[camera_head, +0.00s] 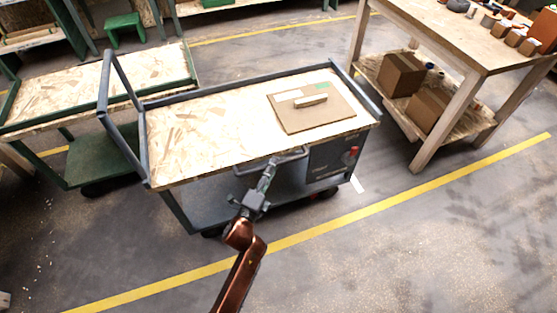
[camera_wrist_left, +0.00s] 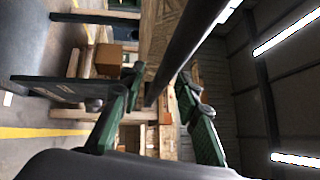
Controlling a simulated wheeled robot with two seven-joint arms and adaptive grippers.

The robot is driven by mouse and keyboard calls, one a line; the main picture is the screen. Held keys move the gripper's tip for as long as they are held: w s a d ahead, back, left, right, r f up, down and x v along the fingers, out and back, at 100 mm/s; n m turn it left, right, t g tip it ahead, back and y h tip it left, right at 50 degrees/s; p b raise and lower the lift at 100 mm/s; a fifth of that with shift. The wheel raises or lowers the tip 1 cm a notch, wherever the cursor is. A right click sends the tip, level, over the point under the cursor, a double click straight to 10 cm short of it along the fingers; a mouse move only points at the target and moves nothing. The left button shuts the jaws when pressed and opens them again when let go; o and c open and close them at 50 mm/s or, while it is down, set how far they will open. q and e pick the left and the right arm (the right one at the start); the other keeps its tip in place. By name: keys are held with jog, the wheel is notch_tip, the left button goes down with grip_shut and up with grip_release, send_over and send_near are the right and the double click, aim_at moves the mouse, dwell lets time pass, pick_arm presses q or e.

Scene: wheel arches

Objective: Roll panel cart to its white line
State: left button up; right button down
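The panel cart (camera_head: 200,140) has a grey-blue frame, a chipboard top and a lower shelf. A flat brown panel (camera_head: 300,118) with pale and green labels lies on its right half. A grey loop handle (camera_head: 296,157) sits on its near side. My left gripper (camera_head: 272,165) is at this handle. In the left wrist view a dark bar (camera_wrist_left: 195,40) passes between the two spread green fingers (camera_wrist_left: 160,88), with a gap visible; the fingers look open around it. A short white line (camera_head: 357,184) lies on the floor by the cart's right end. My right gripper is not in view.
A wooden table (camera_head: 440,35) with boxes (camera_head: 402,74) on its lower shelf stands to the right. Another chipboard-topped cart (camera_head: 90,90) stands close on the left. A yellow floor line (camera_head: 400,200) runs along the near side. The near floor is clear.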

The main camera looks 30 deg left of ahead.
pick_arm(q)
jog(key=shift+w+a+r, duration=0.1)
jog(key=shift+w, duration=0.6)
jog(key=shift+c, duration=0.4)
grip_shut()
